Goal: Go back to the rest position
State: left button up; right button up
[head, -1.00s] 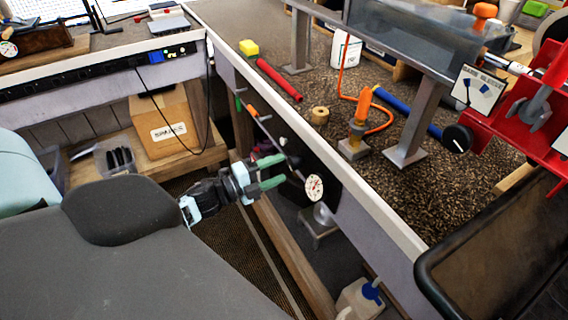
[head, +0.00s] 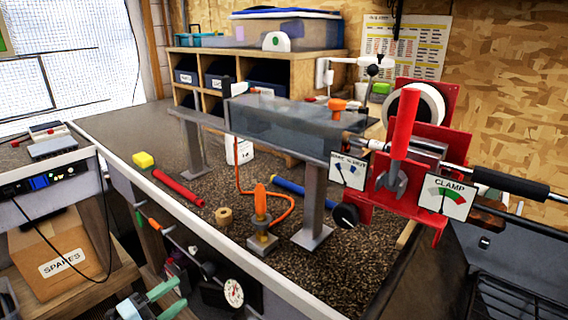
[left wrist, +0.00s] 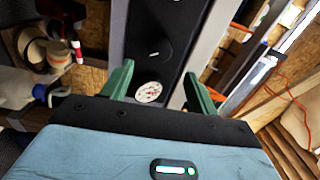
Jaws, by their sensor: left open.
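My left gripper (head: 168,298) shows at the bottom left of the head view, in front of the bench's front panel. Its two green fingers are apart with nothing between them. In the left wrist view my left gripper (left wrist: 158,88) has its fingers spread at either side of a dark panel with a knob (left wrist: 152,50) and a round dial (left wrist: 148,92). The same dial (head: 233,293) is right of the gripper in the head view. My right gripper is not in view.
A red clamp stand (head: 440,225) is at the right. A SPARES box (head: 55,258) sits at lower left.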

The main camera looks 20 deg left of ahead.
pick_arm(q)
jog(key=s+d+f+n+g+y+p, duration=0.1)
jog(key=s+d+f+n+g+p, duration=0.1)
jog(key=s+d+n, duration=0.4)
jog(key=s+d+f+n+g+y+p, duration=0.2)
jog(key=s+d+f+n, duration=0.3)
jog(key=s, duration=0.9)
jog(key=s+d+f+n+g+y+p, duration=0.1)
jog(key=s+d+f+n+g+p, duration=0.2)
jog(key=s+d+n, duration=0.4)
jog(key=s+f+n+g, duration=0.1)
jog(key=s, duration=0.1)
jog(key=shift+s+d+f+n+y+p, duration=0.2)
jog(key=shift+s+n+y+p, duration=0.2)
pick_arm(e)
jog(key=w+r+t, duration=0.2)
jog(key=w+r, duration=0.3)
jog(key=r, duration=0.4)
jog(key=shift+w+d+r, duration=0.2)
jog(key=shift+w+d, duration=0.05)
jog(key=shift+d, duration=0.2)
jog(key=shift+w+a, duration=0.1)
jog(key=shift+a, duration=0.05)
pick_arm(q)
jog(key=shift+a, duration=0.1)
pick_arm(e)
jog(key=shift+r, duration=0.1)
